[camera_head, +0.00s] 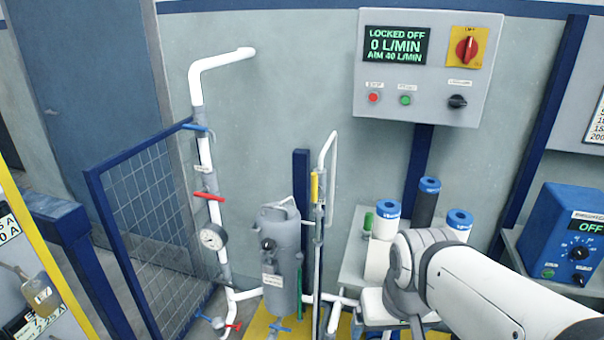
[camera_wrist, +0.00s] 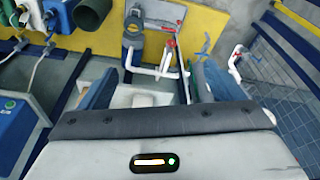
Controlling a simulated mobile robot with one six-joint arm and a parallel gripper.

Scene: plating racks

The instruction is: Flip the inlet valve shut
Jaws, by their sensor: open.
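A white pipe (camera_head: 222,255) stands by the wall in the head view. It carries a blue lever (camera_head: 196,127) at the top, a red lever (camera_head: 209,196) lying crosswise below it, and a round gauge (camera_head: 213,237). More small handles sit low down, among them a blue one (camera_head: 280,328) under the grey tank (camera_head: 280,240) and a red one (camera_head: 234,326). The labels are too small to show which valve is the inlet. My gripper (camera_wrist: 155,88) is open and empty in the wrist view, apart from every valve. In the head view my arm hides its fingertips.
White filter cartridges with blue caps (camera_head: 387,209) stand on a grey bench beside my arm. A blue mesh panel (camera_head: 150,225) stands left of the pipe. The wall panel (camera_head: 425,66) reads "LOCKED OFF, 0 L/MIN, AIM 40 L/MIN". A blue box (camera_head: 565,235) reads "OFF".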

